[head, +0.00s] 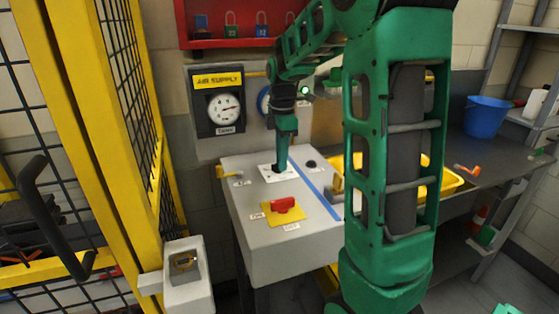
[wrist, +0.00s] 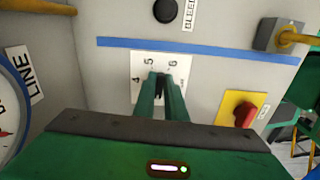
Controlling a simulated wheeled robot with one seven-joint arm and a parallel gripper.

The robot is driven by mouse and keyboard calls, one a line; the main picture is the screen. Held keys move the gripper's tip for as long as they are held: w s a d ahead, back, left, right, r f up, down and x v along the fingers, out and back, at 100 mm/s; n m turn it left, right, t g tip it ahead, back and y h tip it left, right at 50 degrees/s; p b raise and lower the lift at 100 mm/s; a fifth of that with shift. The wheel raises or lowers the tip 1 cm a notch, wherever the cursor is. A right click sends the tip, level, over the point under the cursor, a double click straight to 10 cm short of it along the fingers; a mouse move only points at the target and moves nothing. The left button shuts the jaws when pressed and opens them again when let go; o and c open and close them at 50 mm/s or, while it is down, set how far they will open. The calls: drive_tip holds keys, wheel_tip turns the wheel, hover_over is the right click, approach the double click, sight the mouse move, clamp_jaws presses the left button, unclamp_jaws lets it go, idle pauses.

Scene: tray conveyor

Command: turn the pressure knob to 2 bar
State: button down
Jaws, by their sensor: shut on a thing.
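My gripper (head: 279,168) reaches down onto the white scale plate (head: 266,178) on top of the grey control box (head: 240,163). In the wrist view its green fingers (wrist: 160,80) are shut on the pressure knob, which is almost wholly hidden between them. The scale plate (wrist: 139,63) shows the numbers 4, 5 and 6 beyond the fingers; the rest of the scale and the knob's pointer are hidden. The LINE gauge (wrist: 10,115) shows only in part at the left of the wrist view, and its reading cannot be told.
A red switch (head: 284,205) on a yellow plate sits in front of the knob. A black bleed button (head: 311,163) lies beyond a blue stripe (head: 315,190). The TANK gauge (head: 224,108) hangs behind. A yellow fence (head: 120,150) stands at the left, close to the box.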

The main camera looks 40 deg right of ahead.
drive_tip(key=n, duration=0.6)
drive_tip(key=shift+w+f+n, duration=0.1)
drive_tip(key=shift+w+n, duration=0.2)
idle(0.5)
drive_tip(key=c, duration=1.8)
unclamp_jaws()
drive_tip(key=shift+w, duration=0.1)
wheel_tip(320, 180, up, 11)
drive_tip(key=shift+f, duration=0.15)
